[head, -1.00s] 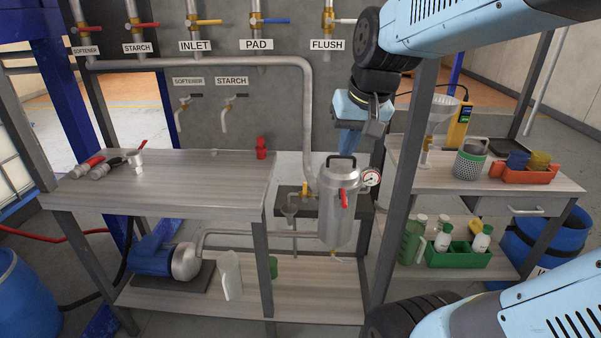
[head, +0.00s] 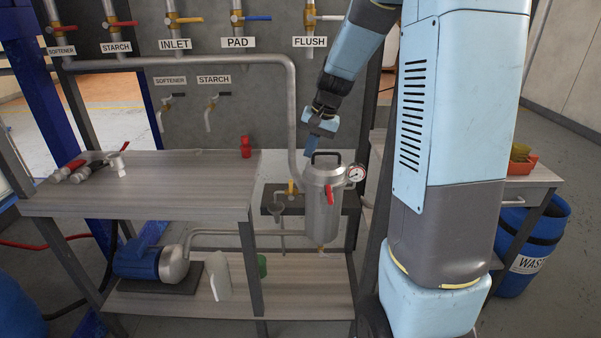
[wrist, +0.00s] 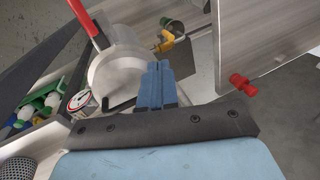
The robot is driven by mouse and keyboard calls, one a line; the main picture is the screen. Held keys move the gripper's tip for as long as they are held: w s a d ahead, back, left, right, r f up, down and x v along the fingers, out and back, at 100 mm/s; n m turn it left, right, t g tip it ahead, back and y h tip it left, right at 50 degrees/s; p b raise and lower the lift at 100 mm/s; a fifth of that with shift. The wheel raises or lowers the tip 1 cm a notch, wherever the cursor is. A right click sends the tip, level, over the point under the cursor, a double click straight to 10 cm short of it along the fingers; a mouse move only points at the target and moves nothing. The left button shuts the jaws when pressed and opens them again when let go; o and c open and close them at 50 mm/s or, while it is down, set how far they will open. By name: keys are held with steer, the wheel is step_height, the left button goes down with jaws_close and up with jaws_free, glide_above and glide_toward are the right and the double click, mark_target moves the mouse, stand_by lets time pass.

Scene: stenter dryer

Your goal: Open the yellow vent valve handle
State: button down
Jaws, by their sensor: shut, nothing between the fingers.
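The small yellow valve handle (head: 291,186) stands upright on the pipework just left of the steel filter vessel (head: 321,210), above a small funnel cup (head: 277,208). In the wrist view the yellow handle (wrist: 164,42) shows beyond the fingertips, beside the vessel's round lid (wrist: 115,72). My gripper (head: 311,152) is shut and empty, pointing down above the left side of the vessel's top. In the wrist view its blue fingers (wrist: 158,68) are together, apart from the yellow handle.
The vessel has a black lid handle (head: 326,157), a red lever (head: 329,194) and a pressure gauge (head: 356,173). A thick grey pipe (head: 292,110) runs down left of my gripper.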

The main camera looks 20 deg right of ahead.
glide_above(291, 190)
steer(key=d, duration=0.3)
step_height(291, 190, down, 10)
steer(key=r, duration=0.1)
steer(key=shift+s+a+f, duration=0.2)
steer(key=shift+s+f, duration=0.05)
steer(key=shift+f, duration=0.05)
